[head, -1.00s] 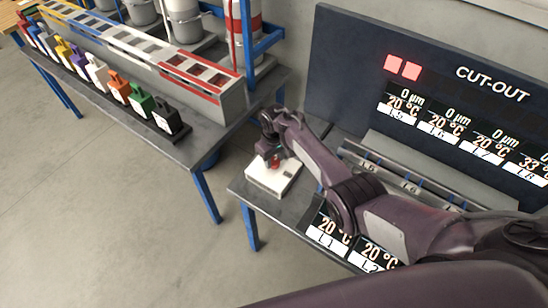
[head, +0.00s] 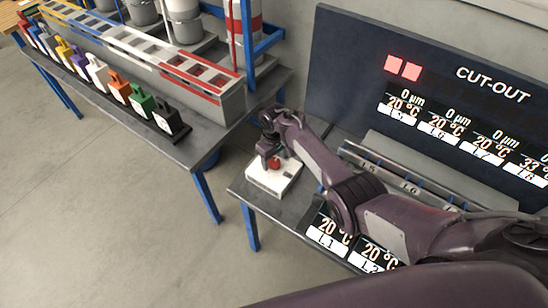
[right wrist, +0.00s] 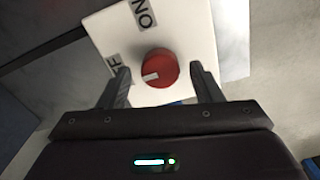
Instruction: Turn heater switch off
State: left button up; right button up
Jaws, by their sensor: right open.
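The heater switch is a white box (head: 268,183) with a red round knob (head: 274,162), on the near left corner of the right-hand table. In the right wrist view the red knob (right wrist: 159,68) has a white mark pointing to the lower left, toward a partly hidden label ending in "F". An "ON" label (right wrist: 143,14) is at the top of the white plate (right wrist: 190,35). My right gripper (right wrist: 160,82) is open, its fingers on either side of the knob with gaps visible. In the head view my right gripper (head: 268,160) is over the box. My left gripper is not in view.
A dark display panel (head: 340,60) reading "CUT-OUT" with two red squares stands behind the right-hand table (head: 285,212). A left table (head: 190,148) holds a row of coloured blocks (head: 118,88) and a long slotted rack (head: 190,75). The floor at left is clear.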

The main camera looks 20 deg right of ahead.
aim_at(274, 161)
notch_tip(274, 161, up, 8)
jog(key=shift+f, duration=0.1)
dwell(0.4)
dwell(0.5)
